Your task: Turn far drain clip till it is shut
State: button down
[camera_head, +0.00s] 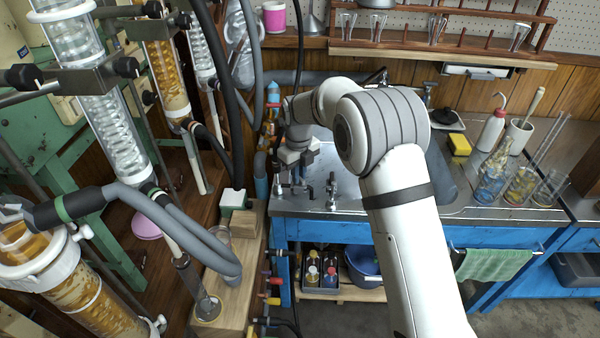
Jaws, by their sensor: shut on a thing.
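My gripper (291,172) points down at the left end of the grey bench top, beside the upright tubing. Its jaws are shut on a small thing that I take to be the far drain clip. The clip itself is hidden by the jaws and too small to make out, so I cannot tell how far it is turned. My white arm reaches in from the lower right and bends down at the wrist.
Small metal taps (332,190) stand just right of my gripper. Glass columns (110,130) and thick grey hoses (170,225) crowd the left. A sponge (459,145), a wash bottle (492,130) and glassware (490,182) stand on the right bench.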

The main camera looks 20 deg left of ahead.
jog(key=shift+w+r, duration=0.1)
jog(key=shift+w, duration=0.05)
jog(key=c, duration=1.5)
grip_release()
jog(key=shift+o, duration=0.2)
notch_tip(320, 180, up, 8)
jog(key=shift+f, duration=0.15)
jog(key=shift+o, duration=0.6)
